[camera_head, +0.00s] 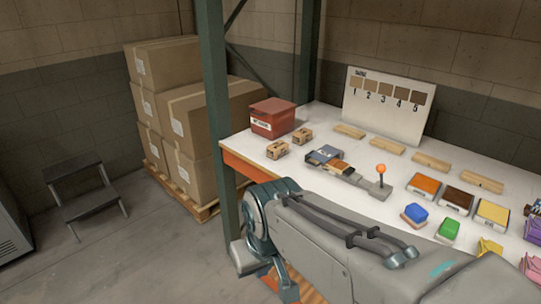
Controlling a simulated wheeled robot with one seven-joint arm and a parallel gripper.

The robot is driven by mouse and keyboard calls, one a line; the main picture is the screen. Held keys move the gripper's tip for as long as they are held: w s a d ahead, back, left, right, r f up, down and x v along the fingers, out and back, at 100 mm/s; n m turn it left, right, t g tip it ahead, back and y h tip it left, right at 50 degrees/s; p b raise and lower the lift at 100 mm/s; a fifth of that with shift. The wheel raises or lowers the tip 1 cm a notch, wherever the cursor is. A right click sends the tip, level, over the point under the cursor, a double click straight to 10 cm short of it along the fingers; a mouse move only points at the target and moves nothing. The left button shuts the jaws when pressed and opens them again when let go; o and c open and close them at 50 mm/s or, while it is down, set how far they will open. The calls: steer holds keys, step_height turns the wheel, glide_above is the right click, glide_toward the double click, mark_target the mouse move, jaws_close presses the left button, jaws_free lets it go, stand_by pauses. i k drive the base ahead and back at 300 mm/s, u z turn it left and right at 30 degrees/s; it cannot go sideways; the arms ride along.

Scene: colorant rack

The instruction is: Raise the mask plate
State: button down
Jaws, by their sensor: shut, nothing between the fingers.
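A small grey device (358,181) lies on the white worktop, left of the middle. An upright lever with an orange ball knob (381,169) stands at its right end. A flat blue-grey plate (325,154) is at its left end, next to a brown block (341,168). The blue-grey plate may be the mask plate; it is too small to tell whether it lies flat or is raised. My grey arm crosses the foreground in front of the worktop, and its bent joint is near the table's left corner. My gripper's fingers do not show.
A red bin (272,118) and small cartons (277,150) stand at the worktop's left. Several coloured blocks (424,187) are at the right. A green rack post (215,110) rises near my arm's joint.

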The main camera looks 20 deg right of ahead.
mark_target(325, 154)
steer(key=z, duration=0.2)
steer(key=i, duration=0.55)
steer(key=z, duration=0.9)
steer(key=i, duration=0.4)
steer(key=z, duration=0.5)
